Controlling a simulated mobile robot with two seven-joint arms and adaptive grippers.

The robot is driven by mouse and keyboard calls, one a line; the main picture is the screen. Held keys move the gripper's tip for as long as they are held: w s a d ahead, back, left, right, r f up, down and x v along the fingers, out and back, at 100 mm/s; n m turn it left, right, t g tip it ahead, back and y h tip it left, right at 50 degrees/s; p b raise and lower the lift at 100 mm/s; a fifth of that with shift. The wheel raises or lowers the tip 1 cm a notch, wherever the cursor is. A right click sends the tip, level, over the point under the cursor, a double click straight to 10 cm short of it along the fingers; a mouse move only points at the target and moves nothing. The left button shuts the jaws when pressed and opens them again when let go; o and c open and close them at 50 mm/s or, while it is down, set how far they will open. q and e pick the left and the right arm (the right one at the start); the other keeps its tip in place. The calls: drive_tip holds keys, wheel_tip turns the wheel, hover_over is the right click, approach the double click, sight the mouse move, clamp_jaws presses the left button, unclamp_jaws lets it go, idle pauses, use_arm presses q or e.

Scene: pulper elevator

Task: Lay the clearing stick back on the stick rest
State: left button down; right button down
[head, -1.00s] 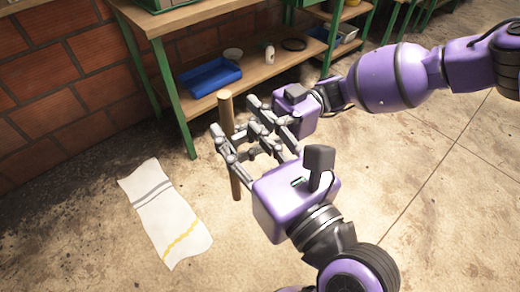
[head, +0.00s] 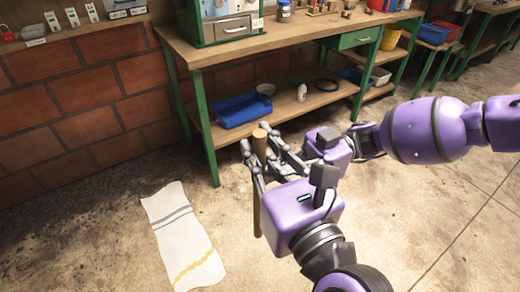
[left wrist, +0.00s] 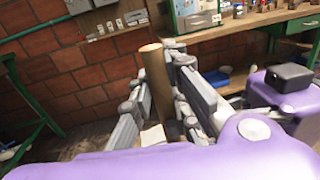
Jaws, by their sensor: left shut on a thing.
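The clearing stick is a plain brown wooden rod (head: 257,215), held nearly upright above the floor. It also shows in the left wrist view (left wrist: 155,85), with its top end up. My left gripper (head: 258,178) is the lower, nearer one and is shut on the stick below its top. My right gripper (head: 275,155) is just behind it, with its fingers close to the stick. The fingers of both overlap, so I cannot tell whether the right one grips. I cannot make out the stick rest.
A wooden bench with green legs (head: 205,130) stands against the brick wall (head: 75,95). Its lower shelf holds a blue tray (head: 240,110). A striped white towel (head: 183,238) lies on the floor at left. The floor to the right is clear.

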drive_tip(key=c, duration=1.6)
unclamp_jaws()
drive_tip(key=shift+d, duration=0.1)
